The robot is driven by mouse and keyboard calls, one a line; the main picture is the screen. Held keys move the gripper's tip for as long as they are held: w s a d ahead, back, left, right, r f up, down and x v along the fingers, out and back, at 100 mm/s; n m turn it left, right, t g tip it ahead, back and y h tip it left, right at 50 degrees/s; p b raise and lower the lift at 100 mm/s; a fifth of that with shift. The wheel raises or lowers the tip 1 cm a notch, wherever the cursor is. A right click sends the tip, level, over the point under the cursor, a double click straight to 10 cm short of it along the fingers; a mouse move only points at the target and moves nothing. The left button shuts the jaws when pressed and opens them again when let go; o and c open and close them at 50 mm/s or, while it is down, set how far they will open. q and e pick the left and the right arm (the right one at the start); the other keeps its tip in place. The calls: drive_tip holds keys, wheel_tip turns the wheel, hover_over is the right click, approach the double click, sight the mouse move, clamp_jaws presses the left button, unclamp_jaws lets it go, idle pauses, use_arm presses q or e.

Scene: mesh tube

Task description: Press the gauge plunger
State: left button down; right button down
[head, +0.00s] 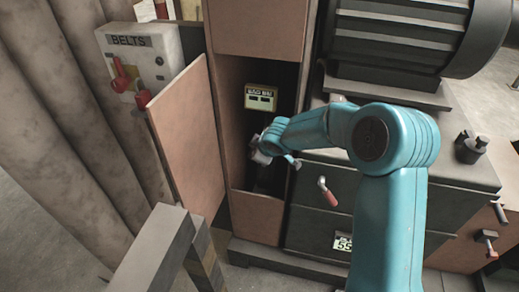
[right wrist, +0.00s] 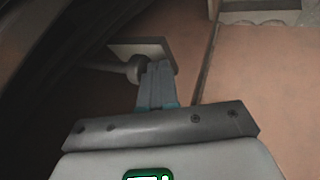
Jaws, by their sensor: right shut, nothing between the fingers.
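My right gripper (head: 262,152) is inside the open brown cabinet (head: 258,232), at the end of my teal arm. In the right wrist view my right gripper (right wrist: 158,66) is shut, with nothing between its fingers. Its tips are beside the rounded end of a grey rod (right wrist: 128,68), which may be the gauge plunger. The tips overlap a pale square plate (right wrist: 140,47) behind; I cannot tell whether they touch the rod or plate. A pale yellow box with a dark display (head: 261,98) is above the gripper in the cabinet. My left gripper is not in view.
The cabinet door (head: 188,135) stands open on the left. A grey box labelled BELTS (head: 142,58) with red levers is beyond it. A dark drawer unit (head: 300,226) with a red handle (head: 331,196) is close on the right, under a large ribbed motor (head: 395,40).

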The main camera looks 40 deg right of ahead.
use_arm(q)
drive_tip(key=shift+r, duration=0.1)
use_arm(e)
drive_tip(key=shift+s+d+r, duration=0.1)
use_arm(q)
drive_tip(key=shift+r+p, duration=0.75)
drive_tip(key=shift+p, duration=0.1)
use_arm(e)
drive_tip(key=shift+w+d, duration=0.65)
drive_tip(key=shift+d, duration=0.05)
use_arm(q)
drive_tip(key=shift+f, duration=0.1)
